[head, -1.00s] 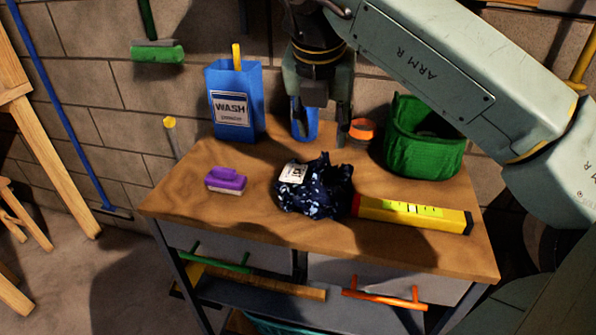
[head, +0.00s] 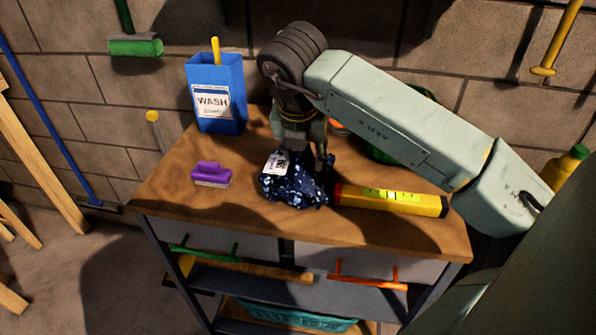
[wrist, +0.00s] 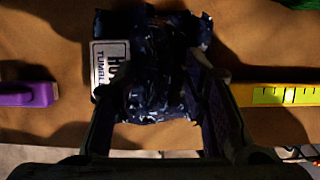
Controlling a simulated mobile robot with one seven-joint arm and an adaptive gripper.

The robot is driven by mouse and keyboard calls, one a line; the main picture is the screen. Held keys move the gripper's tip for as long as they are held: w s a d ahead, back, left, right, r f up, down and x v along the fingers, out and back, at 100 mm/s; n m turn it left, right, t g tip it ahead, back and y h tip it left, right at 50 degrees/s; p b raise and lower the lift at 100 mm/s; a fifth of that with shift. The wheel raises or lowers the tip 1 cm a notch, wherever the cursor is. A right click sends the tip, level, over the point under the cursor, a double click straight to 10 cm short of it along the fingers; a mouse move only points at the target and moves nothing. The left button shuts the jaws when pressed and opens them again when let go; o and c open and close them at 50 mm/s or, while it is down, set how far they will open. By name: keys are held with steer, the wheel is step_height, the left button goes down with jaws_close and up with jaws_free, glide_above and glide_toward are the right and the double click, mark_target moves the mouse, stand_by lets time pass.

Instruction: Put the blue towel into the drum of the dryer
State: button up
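A crumpled dark blue towel (head: 292,190) with pale flecks and a white printed tag lies on the wooden bench top. In the wrist view the towel (wrist: 160,60) lies ahead of and between my fingers, its tag by the left finger. My gripper (head: 308,157) points down just over the towel. In the wrist view my gripper (wrist: 165,105) is open, its fingers spread on either side of the bundle. Whether the fingers touch the cloth is hard to tell in the shadow. The dryer and its drum are not in these views.
A yellow level (head: 392,200) lies close to the towel's right. A purple brush (head: 211,174) lies to its left on the bench (head: 160,200). A blue wash box (head: 215,95) stands behind. A green basket (head: 378,150) is partly hidden behind my arm.

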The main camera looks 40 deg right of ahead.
jaws_close()
stand_by(0.4)
stand_by(0.4)
